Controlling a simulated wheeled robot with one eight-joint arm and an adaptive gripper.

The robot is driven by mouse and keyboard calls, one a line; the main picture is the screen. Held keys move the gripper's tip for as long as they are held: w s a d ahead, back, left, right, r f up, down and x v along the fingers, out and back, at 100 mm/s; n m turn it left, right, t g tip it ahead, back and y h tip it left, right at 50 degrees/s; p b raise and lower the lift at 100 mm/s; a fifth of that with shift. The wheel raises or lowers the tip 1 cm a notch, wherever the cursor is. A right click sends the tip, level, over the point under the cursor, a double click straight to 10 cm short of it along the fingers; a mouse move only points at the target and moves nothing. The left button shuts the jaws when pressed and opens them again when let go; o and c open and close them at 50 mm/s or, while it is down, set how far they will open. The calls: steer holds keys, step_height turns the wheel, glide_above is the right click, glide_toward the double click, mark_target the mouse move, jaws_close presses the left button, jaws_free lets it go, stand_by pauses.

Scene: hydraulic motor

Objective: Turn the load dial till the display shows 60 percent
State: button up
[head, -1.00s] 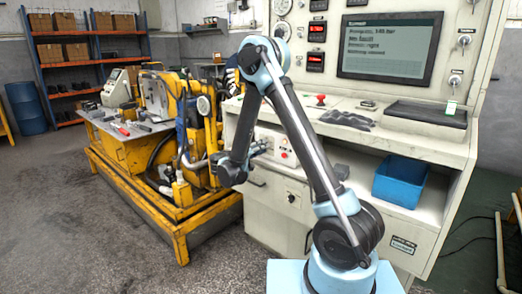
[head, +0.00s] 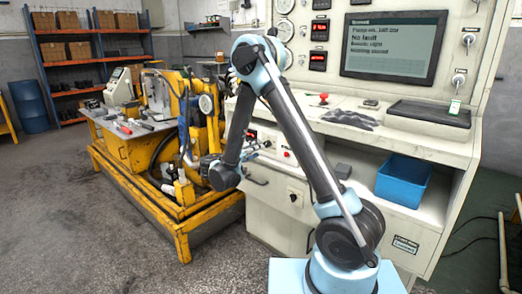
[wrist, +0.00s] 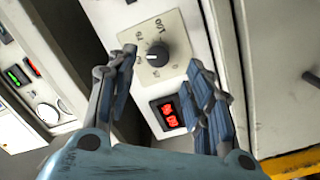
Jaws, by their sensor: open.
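The load dial (wrist: 155,54) is a black round knob on a pale marked plate in the wrist view. The red display (wrist: 170,113) sits on the same panel below it in the picture; its digits are lit but turned sideways and too small to read surely. My gripper (wrist: 161,60) is open, with one finger on each side of the dial in the picture. Nothing is between the fingertips that I can see gripped, and I cannot tell the gap to the knob. In the head view my arm reaches down beside the cabinet front.
The large screen (head: 394,46) on the console shows several text lines, partly blurred. A blue bin (head: 403,181) stands on the lower shelf. The yellow machine frame (head: 180,221) stands left of the console. Open floor lies in front of it.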

steer(key=v, duration=0.6)
steer(key=shift+s+a, duration=0.15)
steer(key=shift+a, duration=0.1)
steer(key=shift+s+f, duration=0.1)
